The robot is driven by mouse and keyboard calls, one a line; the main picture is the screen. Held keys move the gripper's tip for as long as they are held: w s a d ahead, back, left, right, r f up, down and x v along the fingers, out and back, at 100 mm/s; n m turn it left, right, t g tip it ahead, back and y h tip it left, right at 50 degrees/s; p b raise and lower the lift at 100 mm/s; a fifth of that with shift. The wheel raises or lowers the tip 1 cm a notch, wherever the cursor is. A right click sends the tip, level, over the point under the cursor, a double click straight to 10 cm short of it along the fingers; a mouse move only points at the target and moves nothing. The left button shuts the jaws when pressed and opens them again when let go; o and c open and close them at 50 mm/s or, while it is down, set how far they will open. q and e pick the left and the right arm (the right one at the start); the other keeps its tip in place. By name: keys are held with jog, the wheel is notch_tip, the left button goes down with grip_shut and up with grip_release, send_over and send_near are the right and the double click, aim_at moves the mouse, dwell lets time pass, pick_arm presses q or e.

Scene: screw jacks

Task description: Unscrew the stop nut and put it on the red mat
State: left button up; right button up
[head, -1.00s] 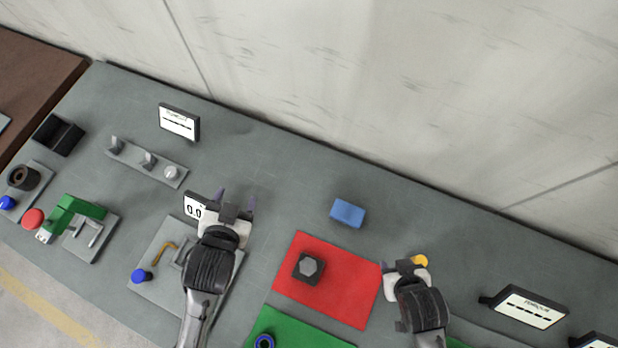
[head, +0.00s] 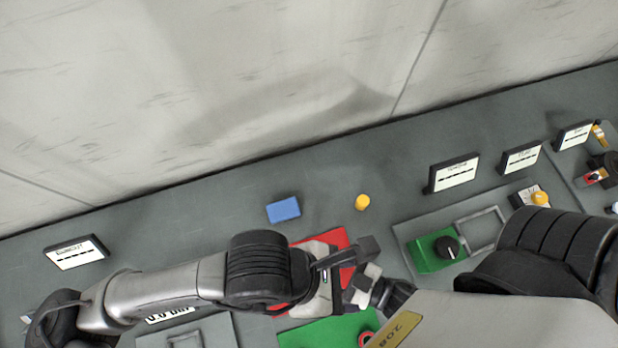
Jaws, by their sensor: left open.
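My left gripper (head: 345,268) reaches in from the left over the red mat (head: 333,238) and is open. It covers most of the mat, and only strips of red show around it. I cannot make out the stop nut or the hex-topped dark block in this view; the gripper and arm may hide them. My right arm comes in from the right. Dark and pale parts beside my left gripper look like its gripper (head: 385,293), but its jaws cannot be made out.
A blue block (head: 283,209) and a yellow cylinder (head: 362,202) stand behind the mat. A green mat (head: 325,332) with a red ring (head: 367,338) lies in front. A plate with a black knob (head: 447,247) is to the right. Signs (head: 453,173) stand along the back.

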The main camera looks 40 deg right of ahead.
pick_arm(q)
jog(key=w+a+f+m+t+y, duration=0.1)
jog(key=w+a+f+t+y, duration=0.1)
jog(key=w+a+f+t, duration=0.1)
jog(key=w+a+f+m+t+y+b, duration=0.1)
jog(key=w+a+f+t+y, duration=0.2)
jog(key=w, duration=0.1)
jog(key=shift+a+f, duration=0.25)
jog(key=shift+a, duration=0.05)
jog(key=shift+w+a+f+t, duration=0.15)
jog(key=shift+w+a+t, duration=0.15)
jog(key=shift+w+a, duration=0.15)
pick_arm(e)
jog(key=s+a+n+y, duration=0.2)
jog(key=s+a+y, duration=0.1)
jog(key=s+a, duration=0.1)
jog(key=x, duration=1.3)
jog(key=shift+w+f, duration=0.2)
jog(key=shift+w, duration=0.05)
jog(key=shift+c, duration=0.3)
grip_shut()
